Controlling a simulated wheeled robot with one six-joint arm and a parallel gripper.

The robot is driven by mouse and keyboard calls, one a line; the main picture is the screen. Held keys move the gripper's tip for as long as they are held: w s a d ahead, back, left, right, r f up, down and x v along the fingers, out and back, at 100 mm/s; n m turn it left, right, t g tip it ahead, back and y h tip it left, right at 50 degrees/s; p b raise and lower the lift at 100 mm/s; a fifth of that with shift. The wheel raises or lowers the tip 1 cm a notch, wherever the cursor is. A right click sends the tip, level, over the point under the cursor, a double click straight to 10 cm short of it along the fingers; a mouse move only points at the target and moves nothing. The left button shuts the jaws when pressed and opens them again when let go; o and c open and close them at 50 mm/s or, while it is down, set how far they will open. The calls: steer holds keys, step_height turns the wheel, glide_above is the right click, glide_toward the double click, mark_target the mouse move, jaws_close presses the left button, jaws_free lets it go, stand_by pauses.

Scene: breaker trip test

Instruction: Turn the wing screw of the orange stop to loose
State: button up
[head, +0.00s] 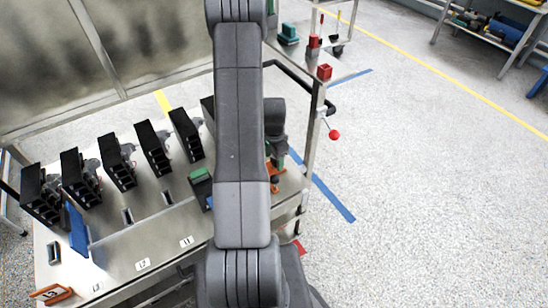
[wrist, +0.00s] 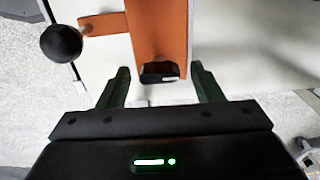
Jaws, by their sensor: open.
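The orange stop (wrist: 158,28) runs down the middle of the wrist view. A small dark piece with a pale mark, which looks like the wing screw (wrist: 157,70), sits at its near end. My gripper (wrist: 161,80) is open, with one green finger on each side of the dark piece and a gap on both sides. No contact shows. In the head view, an orange part (head: 274,182) shows beside my arm at the right end of the bench, largely hidden by it. I cannot tell the screw's angle there.
A black ball knob (wrist: 61,43) on an orange arm is left of the stop. Several black breaker units (head: 117,162) stand on the metal bench, with a blue block (head: 77,228) in front. Another orange part (head: 52,294) is at the front left. Open floor lies to the right.

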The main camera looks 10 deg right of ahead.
steer(key=c, duration=1)
